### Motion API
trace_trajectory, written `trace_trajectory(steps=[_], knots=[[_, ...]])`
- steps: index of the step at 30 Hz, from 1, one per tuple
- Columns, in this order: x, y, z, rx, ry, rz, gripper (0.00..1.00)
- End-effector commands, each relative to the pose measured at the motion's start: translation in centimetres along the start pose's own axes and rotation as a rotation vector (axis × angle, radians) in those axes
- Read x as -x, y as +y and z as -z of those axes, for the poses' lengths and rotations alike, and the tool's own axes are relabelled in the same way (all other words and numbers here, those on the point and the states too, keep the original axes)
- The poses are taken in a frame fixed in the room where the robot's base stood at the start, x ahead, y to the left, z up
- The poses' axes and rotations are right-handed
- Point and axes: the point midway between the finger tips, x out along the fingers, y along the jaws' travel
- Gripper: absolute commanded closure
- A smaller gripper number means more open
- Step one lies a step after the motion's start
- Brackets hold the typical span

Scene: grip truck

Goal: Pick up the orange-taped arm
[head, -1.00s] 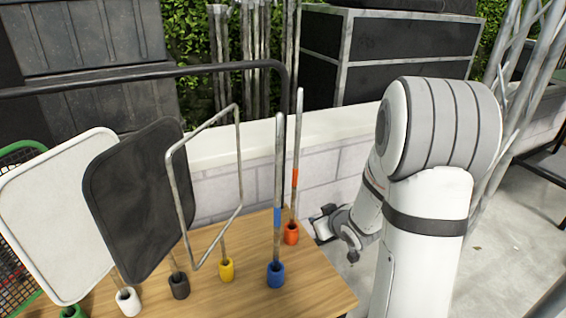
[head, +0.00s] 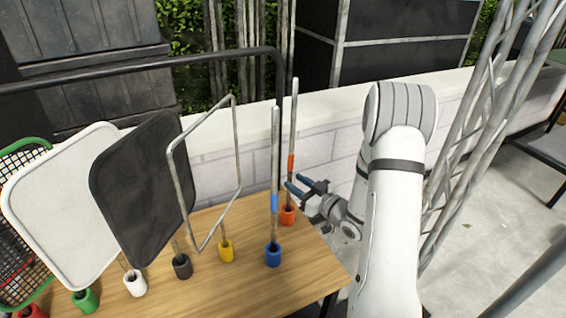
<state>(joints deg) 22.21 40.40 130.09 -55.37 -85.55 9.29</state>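The orange-taped arm (head: 293,120) is a thin grey rod with an orange band, standing upright in an orange cup (head: 287,215) near the back right edge of the wooden table (head: 310,262). My gripper (head: 296,186) comes in from the right at about the height just below the orange band. Its two blue-tipped fingers are spread apart and point left towards the rod. The fingertips look close to the rod; I cannot tell whether the rod is between them. Nothing is visibly held.
A blue-taped rod (head: 274,165) stands in a blue cup just left of the fingertips. A wire frame (head: 238,165), a black panel (head: 140,190) and a white panel (head: 62,205) stand farther left. A low white wall (head: 330,140) runs behind. The table's front right is clear.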

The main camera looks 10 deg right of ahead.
Motion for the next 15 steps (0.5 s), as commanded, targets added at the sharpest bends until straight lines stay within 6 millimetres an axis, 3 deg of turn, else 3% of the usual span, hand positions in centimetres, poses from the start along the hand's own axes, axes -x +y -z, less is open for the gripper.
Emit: trace_trajectory(steps=[6,15], knots=[[-3.1,0.0,0.0,0.001,0.001,0.002,0.64],[-3.5,0.1,0.1,0.0,0.0,0.0,0.64]])
